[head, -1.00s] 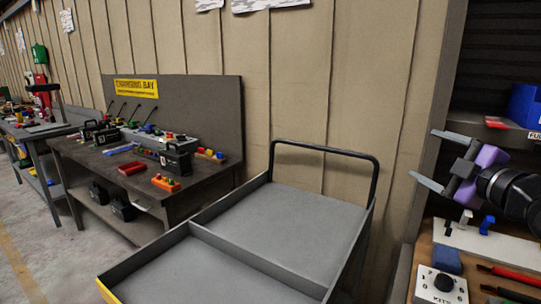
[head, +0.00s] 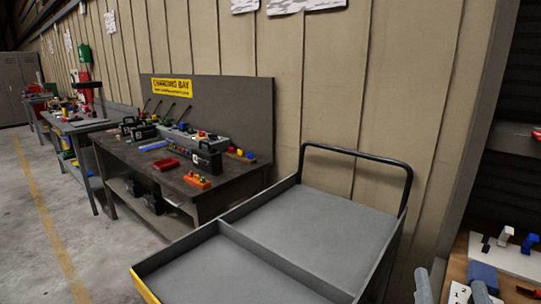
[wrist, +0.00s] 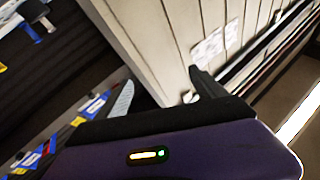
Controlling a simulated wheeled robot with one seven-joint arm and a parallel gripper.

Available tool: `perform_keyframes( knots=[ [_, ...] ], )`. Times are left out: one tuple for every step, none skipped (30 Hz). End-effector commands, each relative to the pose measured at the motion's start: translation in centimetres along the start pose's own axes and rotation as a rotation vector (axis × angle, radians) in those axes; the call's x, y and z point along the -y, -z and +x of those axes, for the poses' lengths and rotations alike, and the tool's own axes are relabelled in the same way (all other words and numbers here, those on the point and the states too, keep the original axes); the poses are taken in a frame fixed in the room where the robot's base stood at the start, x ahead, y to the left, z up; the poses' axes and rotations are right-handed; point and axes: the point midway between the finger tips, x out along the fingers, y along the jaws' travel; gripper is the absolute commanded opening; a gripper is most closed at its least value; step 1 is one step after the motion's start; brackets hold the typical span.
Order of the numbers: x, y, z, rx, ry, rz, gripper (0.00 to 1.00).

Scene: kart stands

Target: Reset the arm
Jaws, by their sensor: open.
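My gripper (wrist: 162,92) shows in the wrist view, with its purple body and a small lit indicator along the bottom. Its two fingers stand apart, a pale one on the left and a dark one on the right, with nothing seen between them. The pale wall panels lie behind the gap. In the head view the gripper cannot be made out clearly; a grey rounded piece at the bottom edge is too cut off to name.
A grey flatbed cart (head: 325,225) with a black handle stands in front, its trays empty. A charging bench (head: 150,170) with several items is at left. A kit bench (head: 510,275) with a knob panel (head: 480,291) is at lower right. Floor at left is clear.

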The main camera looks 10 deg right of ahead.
Motion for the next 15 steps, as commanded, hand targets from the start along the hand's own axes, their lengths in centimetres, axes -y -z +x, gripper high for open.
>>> perform_keyframes(
  knots=[
    [0.4,-0.8,-2.2,0.031,-0.002,0.016,0.8],
    [0.6,-1.2,-3.4,0.045,-0.003,0.022,0.8],
    [0.8,-1.6,-4.9,0.063,-0.002,0.029,0.8],
    [0.9,-1.9,-6.1,0.079,0.0,0.032,0.8],
    [1.1,-2.1,-7.3,0.095,0.003,0.033,0.8],
    [1.2,-2.5,-8.8,0.117,0.009,0.033,0.8],
    [1.3,-2.7,-10.0,0.136,0.014,0.03,0.8],
    [1.5,-2.8,-11.2,0.154,0.021,0.027,0.8],
    [1.6,-3.1,-12.8,0.181,0.032,0.021,0.8],
    [1.7,-3.3,-13.9,0.202,0.043,0.014,0.8],
    [1.8,-3.4,-15.1,0.224,0.054,0.005,0.8],
    [1.9,-3.6,-16.7,0.255,0.071,-0.008,0.8],
    [1.9,-3.7,-17.8,0.279,0.085,-0.02,0.8],
    [1.9,-3.8,-19.0,0.304,0.101,-0.034,0.8],
    [1.9,-4.0,-20.6,0.341,0.124,-0.054,0.8]
  ],
)
